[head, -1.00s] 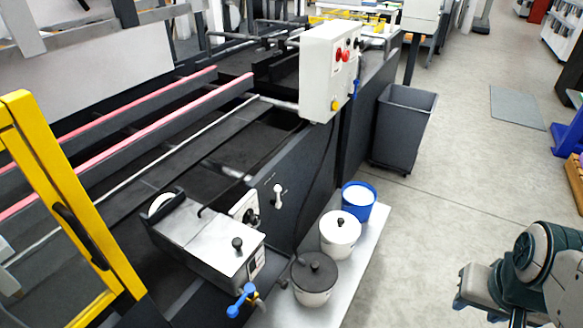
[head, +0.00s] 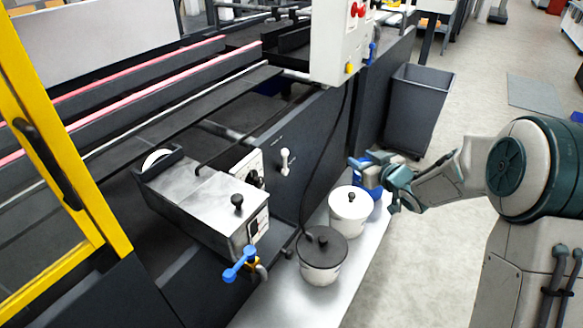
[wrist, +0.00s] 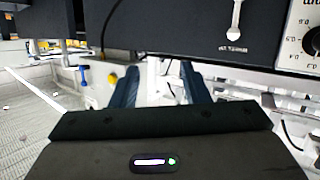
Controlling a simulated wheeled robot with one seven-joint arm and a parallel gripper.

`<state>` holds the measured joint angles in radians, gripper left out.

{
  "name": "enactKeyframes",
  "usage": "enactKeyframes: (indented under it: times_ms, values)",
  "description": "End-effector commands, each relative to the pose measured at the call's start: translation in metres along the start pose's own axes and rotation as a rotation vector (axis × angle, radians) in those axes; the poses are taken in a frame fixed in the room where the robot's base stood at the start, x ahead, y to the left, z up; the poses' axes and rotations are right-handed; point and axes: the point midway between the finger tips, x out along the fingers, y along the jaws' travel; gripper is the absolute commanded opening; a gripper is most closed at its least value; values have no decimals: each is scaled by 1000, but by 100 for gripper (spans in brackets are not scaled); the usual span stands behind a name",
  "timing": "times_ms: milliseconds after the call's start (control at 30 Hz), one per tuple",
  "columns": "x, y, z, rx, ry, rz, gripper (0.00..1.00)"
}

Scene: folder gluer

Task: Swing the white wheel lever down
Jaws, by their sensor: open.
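The white wheel lever (head: 285,161) is a small handle on the dark side panel of the machine, standing about upright. In the wrist view, which looks upside down, the lever (wrist: 236,20) shows at the top, right of centre, with a small label beside its end. My gripper (head: 367,170) is to the right of the lever in the head view, above the pots and apart from it. In the wrist view its two dark blue fingers (wrist: 160,85) are spread with nothing seen between them.
A white dial panel (head: 248,170) and a metal glue unit with a blue valve handle (head: 239,264) are left of the lever. A white pot (head: 348,212) and a dark-lidded pot (head: 322,258) stand below on a shelf. A control box (head: 338,45) hangs above.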

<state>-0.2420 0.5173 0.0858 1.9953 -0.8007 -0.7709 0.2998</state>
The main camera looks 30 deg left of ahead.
Motion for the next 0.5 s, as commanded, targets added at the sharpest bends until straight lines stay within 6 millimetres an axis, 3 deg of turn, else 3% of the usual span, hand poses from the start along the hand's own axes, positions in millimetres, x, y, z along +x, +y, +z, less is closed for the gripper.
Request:
enactKeyframes:
  times_ms: [33, 200, 300, 500]
  values:
    - [20, -19, 18, 6, 51, -73, 42]
    - [50, -70, 38, 34, 204, -270, 42]
    - [56, -87, 44, 50, 259, -342, 42]
    - [65, -103, 45, 62, 299, -395, 42]
